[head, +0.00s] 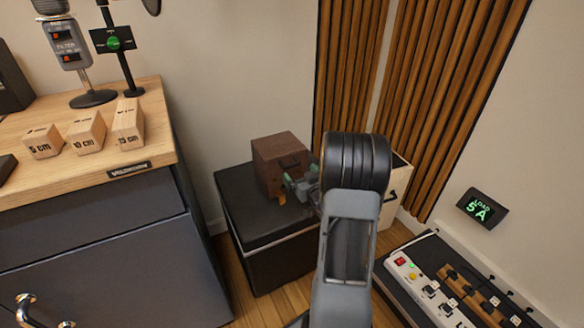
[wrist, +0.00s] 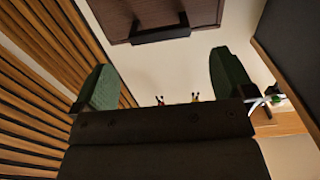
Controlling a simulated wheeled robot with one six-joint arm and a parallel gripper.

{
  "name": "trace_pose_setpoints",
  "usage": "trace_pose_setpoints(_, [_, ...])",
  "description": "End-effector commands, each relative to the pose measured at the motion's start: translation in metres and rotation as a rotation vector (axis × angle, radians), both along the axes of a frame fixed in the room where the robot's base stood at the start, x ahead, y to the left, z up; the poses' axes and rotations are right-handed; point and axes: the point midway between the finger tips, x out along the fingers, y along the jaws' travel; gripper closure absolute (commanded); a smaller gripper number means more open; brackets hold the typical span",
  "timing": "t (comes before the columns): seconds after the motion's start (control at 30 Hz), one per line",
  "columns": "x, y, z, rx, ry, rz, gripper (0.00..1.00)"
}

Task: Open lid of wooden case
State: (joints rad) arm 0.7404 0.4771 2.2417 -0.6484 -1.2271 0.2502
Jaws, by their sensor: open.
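The wooden case (head: 277,155) is a dark brown box on top of a black cabinet (head: 240,212) in the corner. It looks shut, though my gripper and arm hide part of its front. In the wrist view the case (wrist: 120,18) shows at the top edge, with a black bar handle (wrist: 160,35) on it. My gripper (head: 300,186) is in front of the case's right side. In the wrist view its green-padded fingers (wrist: 163,80) are wide apart with nothing between them. The handle lies beyond the fingertips, apart from them.
A wooden desk (head: 95,180) with labelled wooden blocks (head: 86,132) and a microphone (head: 68,48) stands at left. A pale cabinet (head: 397,187) is behind my arm. A power strip (head: 430,290) lies lower right. Slatted panels (head: 425,90) line the corner.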

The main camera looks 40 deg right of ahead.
Motion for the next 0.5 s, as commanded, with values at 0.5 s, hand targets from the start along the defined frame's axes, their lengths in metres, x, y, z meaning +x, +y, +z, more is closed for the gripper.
trace_pose_setpoints(0.5, [0.063, -0.008, -0.001, 0.0, 0.001, 0.0, 0.0])
